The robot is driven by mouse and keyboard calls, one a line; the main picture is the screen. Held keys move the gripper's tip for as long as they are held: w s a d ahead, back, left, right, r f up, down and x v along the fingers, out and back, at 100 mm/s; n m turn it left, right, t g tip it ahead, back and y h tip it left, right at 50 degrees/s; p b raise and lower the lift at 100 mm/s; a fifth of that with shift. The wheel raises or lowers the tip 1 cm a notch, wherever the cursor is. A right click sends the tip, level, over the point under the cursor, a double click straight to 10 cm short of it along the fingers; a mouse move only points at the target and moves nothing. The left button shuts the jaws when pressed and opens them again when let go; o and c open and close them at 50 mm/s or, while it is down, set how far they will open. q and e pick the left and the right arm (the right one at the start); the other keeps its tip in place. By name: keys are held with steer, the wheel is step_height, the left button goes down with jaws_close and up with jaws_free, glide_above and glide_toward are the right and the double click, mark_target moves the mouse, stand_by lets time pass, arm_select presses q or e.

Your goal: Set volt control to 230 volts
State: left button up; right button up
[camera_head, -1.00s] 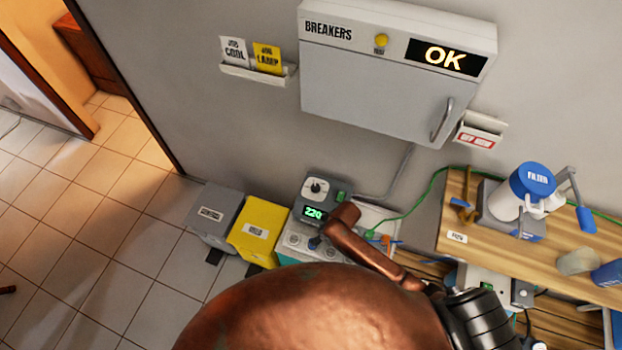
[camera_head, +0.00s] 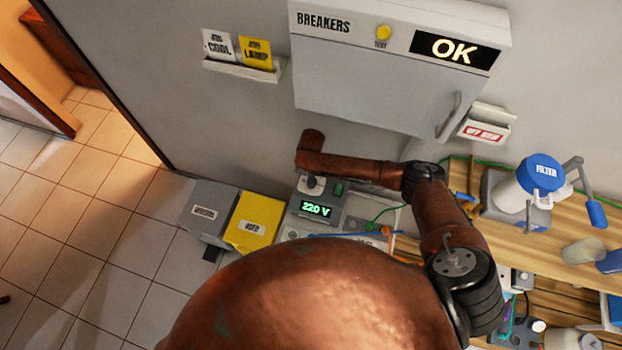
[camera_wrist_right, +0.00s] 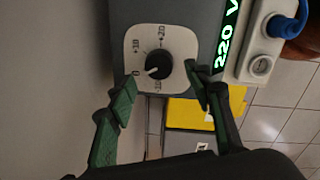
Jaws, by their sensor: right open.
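The volt control is a black knob (camera_wrist_right: 158,65) with a white mark, on a white dial plate marked -10, 0, +10 and +20. The mark points toward the 0 and -10 side; its exact setting is unclear. The green display (camera_head: 316,209) beside it reads 220 V, and it also shows in the right wrist view (camera_wrist_right: 226,38). My right gripper (camera_wrist_right: 162,90) is open, with its two green-padded fingers on either side of the lower part of the knob; contact cannot be told. In the head view my arm covers part of the knob. My left gripper is not in view.
A breaker cabinet (camera_head: 370,85) showing OK hangs on the wall above. A yellow box (camera_head: 252,221) and a grey box (camera_head: 208,213) stand left of the control unit.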

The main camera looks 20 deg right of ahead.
steer(key=shift+w+f+b, duration=0.1)
steer(key=shift+f+b, duration=0.25)
steer(key=shift+f, duration=1.45)
steer(key=shift+c, duration=0.7)
steer(key=shift+c, duration=0.8)
steer(key=c, duration=0.9)
steer(key=shift+o, duration=0.2)
steer(key=shift+r, duration=0.1)
